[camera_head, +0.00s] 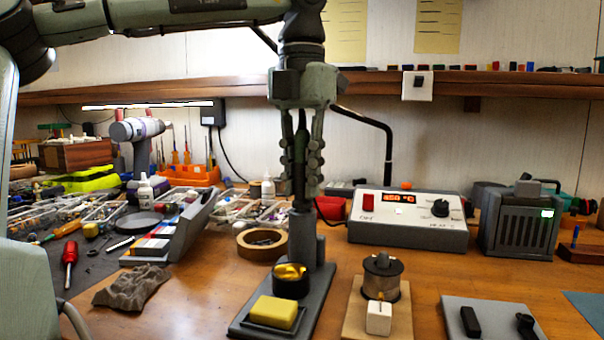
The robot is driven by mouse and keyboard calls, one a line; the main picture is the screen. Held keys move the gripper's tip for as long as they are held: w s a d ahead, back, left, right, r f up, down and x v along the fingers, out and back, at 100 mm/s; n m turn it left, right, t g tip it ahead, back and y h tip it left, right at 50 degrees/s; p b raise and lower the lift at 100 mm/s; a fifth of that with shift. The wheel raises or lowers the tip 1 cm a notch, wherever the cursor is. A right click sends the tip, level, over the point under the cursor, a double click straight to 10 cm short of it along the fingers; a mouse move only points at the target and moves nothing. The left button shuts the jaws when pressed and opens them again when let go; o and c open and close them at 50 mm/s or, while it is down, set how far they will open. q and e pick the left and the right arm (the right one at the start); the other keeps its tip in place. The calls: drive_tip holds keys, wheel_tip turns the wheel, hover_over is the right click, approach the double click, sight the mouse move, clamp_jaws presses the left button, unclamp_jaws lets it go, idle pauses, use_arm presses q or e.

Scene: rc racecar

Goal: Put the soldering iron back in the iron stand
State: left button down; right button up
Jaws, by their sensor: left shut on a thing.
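My left gripper (303,188) reaches down from above at the middle of the view, shut on the dark soldering iron (299,160). The iron is upright, with its handle between the fingers. The iron stand (306,235) is directly below, a grey upright holder on a flat base with a yellow sponge (272,312) and a pot of brass wool (290,279). The iron's lower end meets the top of the holder in the picture; I cannot tell how far it is inside, and its tip is hidden. My right gripper is not in view.
A soldering station (408,219) reading 450 °C stands right of the stand. A tape roll (262,243) and a grey sloped rack (175,232) stand left. A small pot on a wooden board (361,315) is at the front right. A shelf (450,86) runs behind.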

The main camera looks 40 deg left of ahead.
sight(302, 114)
use_arm(q)
drive_tip(key=shift+f, duration=0.2)
drive_tip(key=c, duration=0.9)
unclamp_jaws()
drive_tip(key=shift+r, duration=0.1)
drive_tip(key=shift+r+p, duration=2.9)
drive_tip(key=shift+r, duration=1.55)
